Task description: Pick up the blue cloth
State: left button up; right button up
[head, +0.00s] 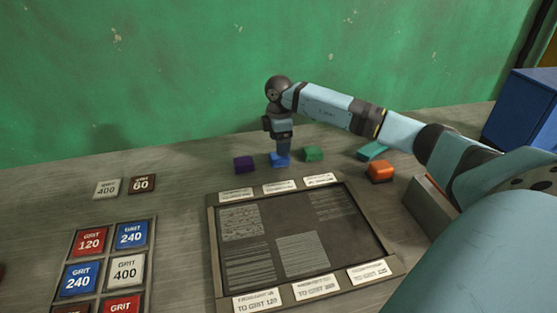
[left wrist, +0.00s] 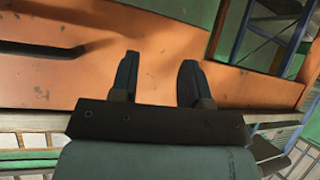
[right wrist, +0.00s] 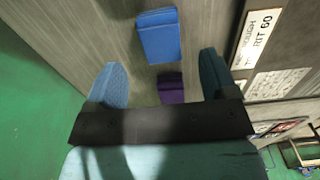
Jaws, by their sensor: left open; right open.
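The blue cloth (head: 280,160) is a small folded block on the bench behind the framed board. It also shows in the right wrist view (right wrist: 158,36), ahead of the fingertips. My right gripper (head: 284,149) points down close over the blue cloth and partly covers it in the head view. In the right wrist view my right gripper (right wrist: 160,68) is open, with nothing held between its fingers. A purple block (right wrist: 171,87) shows between the fingers there, below them on the bench. My left gripper (left wrist: 159,70) is open and empty in the left wrist view, before an orange surface.
The purple block (head: 244,165) lies left of the cloth and a green block (head: 313,154) right of it. Teal (head: 373,151) and orange (head: 380,172) pieces lie farther right. The framed board (head: 212,245) is in front. A green wall (head: 150,70) stands behind.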

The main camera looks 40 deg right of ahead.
aim_at(279, 159)
notch_tip(279, 159, down, 6)
jog(key=shift+r, duration=0.15)
jog(key=c, duration=1)
